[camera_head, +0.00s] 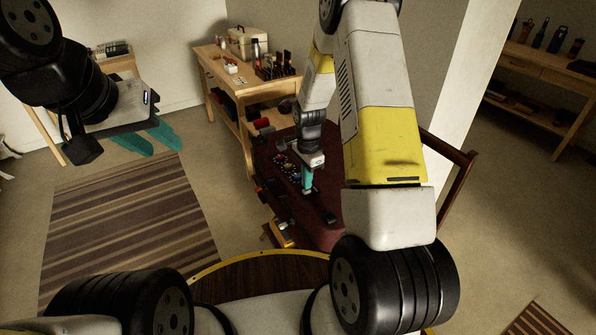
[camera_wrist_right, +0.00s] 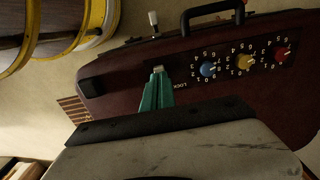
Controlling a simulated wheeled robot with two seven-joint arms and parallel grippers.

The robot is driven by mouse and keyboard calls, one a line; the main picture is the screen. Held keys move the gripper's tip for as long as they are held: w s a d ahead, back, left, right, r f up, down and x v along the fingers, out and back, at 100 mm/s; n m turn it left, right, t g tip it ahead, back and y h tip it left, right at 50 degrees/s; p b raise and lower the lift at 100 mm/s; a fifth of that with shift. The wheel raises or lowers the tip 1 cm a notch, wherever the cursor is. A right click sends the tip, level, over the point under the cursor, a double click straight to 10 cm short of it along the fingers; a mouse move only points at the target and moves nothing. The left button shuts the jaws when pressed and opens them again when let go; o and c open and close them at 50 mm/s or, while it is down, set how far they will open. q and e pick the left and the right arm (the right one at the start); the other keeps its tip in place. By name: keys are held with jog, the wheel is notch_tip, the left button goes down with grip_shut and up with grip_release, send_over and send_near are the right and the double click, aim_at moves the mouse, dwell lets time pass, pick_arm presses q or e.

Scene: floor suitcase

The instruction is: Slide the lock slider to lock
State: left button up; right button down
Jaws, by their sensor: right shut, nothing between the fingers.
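The dark red suitcase (camera_head: 325,228) stands in front of me; in the right wrist view its panel (camera_wrist_right: 115,80) fills the upper half. The printed word LOCK (camera_wrist_right: 187,84) is just right of my fingers. A small pale piece (camera_wrist_right: 158,68), seemingly the lock slider, shows at the fingertips; I cannot tell whether they touch it. My right gripper (camera_head: 307,187) points down at the suitcase, its teal fingers (camera_wrist_right: 157,78) shut with nothing between them. My left gripper (camera_head: 158,143) is open and empty, over the floor well left of the suitcase.
Blue (camera_wrist_right: 208,69), yellow (camera_wrist_right: 246,62) and red (camera_wrist_right: 282,53) number dials sit right of the LOCK label. A black handle (camera_wrist_right: 213,9) and a white-tipped lever (camera_wrist_right: 153,18) are at the suitcase's edge. A wooden workbench (camera_head: 207,60) with tools stands behind. A striped rug (camera_head: 130,220) lies left.

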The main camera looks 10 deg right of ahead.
aim_at(301, 186)
jog(key=shift+f, duration=0.6)
dwell(0.5)
jog(key=shift+w+a, duration=0.15)
jog(key=shift+w, duration=0.25)
jog(key=shift+w+a, duration=0.2)
jog(key=shift+w, duration=0.3)
jog(key=shift+w, duration=0.1)
jog(key=shift+w+a, duration=0.25)
jog(key=shift+w, duration=0.35)
jog(key=shift+r, duration=0.15)
jog(key=shift+r, duration=2.9)
